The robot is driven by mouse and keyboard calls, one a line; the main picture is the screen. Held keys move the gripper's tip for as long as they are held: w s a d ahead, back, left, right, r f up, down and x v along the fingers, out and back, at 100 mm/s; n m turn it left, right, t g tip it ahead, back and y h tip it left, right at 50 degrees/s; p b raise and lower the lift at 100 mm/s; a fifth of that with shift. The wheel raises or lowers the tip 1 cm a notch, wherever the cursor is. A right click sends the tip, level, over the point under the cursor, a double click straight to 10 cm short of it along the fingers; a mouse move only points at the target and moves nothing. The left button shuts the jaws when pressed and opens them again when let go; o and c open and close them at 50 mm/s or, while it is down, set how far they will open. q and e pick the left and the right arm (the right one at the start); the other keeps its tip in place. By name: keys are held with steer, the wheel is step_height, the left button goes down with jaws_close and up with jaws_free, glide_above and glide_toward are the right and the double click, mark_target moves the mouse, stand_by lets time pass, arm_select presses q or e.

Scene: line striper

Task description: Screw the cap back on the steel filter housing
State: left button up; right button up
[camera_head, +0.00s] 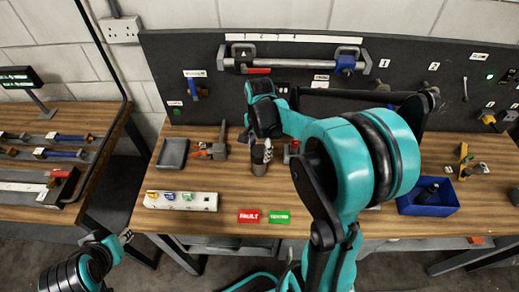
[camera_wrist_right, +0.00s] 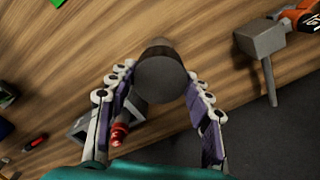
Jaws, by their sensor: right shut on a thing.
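The dark cylindrical piece that I take for the capped filter housing (camera_head: 259,168) stands on the wooden bench, below my right gripper (camera_head: 262,146). In the right wrist view a dark round top (camera_wrist_right: 160,80), likely the cap, sits between the two fingers of my right gripper (camera_wrist_right: 160,72), with a slightly lighter body behind it. The fingers are closed in on its sides. Whether the cap is seated on the threads cannot be seen. My left gripper (camera_head: 127,237) is at the lower left, off the bench and away from the housing; its jaw state is unclear.
A grey tool with orange parts (camera_head: 217,148) and a grey tray (camera_head: 172,153) are left of the housing. A small red-handled fixture (camera_wrist_right: 118,130) is close by. A white strip (camera_head: 180,201), red and green labels (camera_head: 263,217) and a blue bin (camera_head: 428,209) line the front.

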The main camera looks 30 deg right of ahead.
steer(key=m, duration=0.4)
steer(key=o, duration=1.8)
steer(key=shift+r, duration=0.1)
steer(key=shift+r+p, duration=2.7)
steer(key=shift+r, duration=0.7)
